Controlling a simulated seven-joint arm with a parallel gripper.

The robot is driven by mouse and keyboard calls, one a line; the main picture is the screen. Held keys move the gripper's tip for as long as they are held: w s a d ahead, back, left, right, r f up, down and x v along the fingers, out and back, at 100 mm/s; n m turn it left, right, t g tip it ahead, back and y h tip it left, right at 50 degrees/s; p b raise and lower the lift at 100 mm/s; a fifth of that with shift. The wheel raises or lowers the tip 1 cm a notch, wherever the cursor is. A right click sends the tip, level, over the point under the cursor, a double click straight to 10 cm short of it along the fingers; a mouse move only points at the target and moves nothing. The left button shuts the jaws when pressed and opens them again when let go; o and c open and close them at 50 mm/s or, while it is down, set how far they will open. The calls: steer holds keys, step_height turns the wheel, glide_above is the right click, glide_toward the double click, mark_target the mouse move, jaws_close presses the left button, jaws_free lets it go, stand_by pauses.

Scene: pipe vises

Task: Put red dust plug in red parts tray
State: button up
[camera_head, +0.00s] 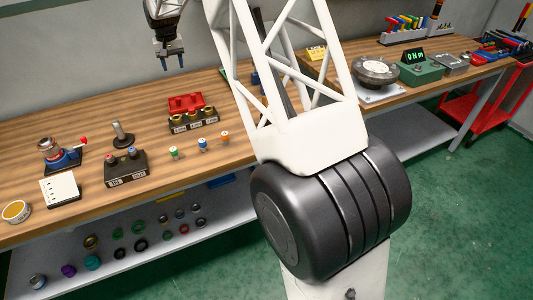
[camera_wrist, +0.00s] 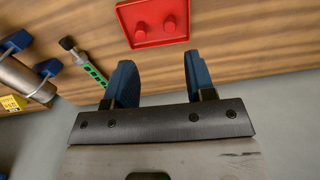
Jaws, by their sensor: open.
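The red parts tray (camera_head: 184,98) lies on the bench below my gripper. In the wrist view the tray (camera_wrist: 152,41) is at the top centre, ahead of the fingertips. My gripper (camera_head: 170,60) hangs above the back of the bench, fingers downward. In the wrist view its blue fingertips (camera_wrist: 158,65) are spread with nothing between them. In the head view the pieces in the tray are too small to make out clearly.
A black block with brass-coloured fittings (camera_head: 194,120) stands just in front of the tray. Green (camera_head: 174,152), blue (camera_head: 203,144) and orange (camera_head: 225,138) topped pieces stand nearer the edge. A dark box (camera_head: 125,169) with blue and red knobs is left of them. My arm hides some bench.

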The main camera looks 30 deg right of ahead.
steer(key=s+d+r, duration=0.2)
steer(key=s+r, duration=0.2)
steer(key=s, duration=0.6)
steer(key=s+d+r+t, duration=0.1)
steer(key=s+r, duration=0.4)
steer(key=s, duration=0.5)
steer(key=s+d+r, duration=0.2)
steer(key=s+r, duration=0.2)
steer(key=s, duration=0.6)
steer(key=s+d+f, duration=0.1)
steer(key=s+f, duration=0.2)
steer(key=s, duration=1.3)
steer(key=s+d+f+t, duration=0.1)
steer(key=s+f, duration=0.2)
steer(key=s, duration=1.3)
steer(key=shift+s+d+f+n, duration=0.2)
steer(key=shift+s+d+n, duration=0.1)
steer(key=shift+s, duration=0.1)
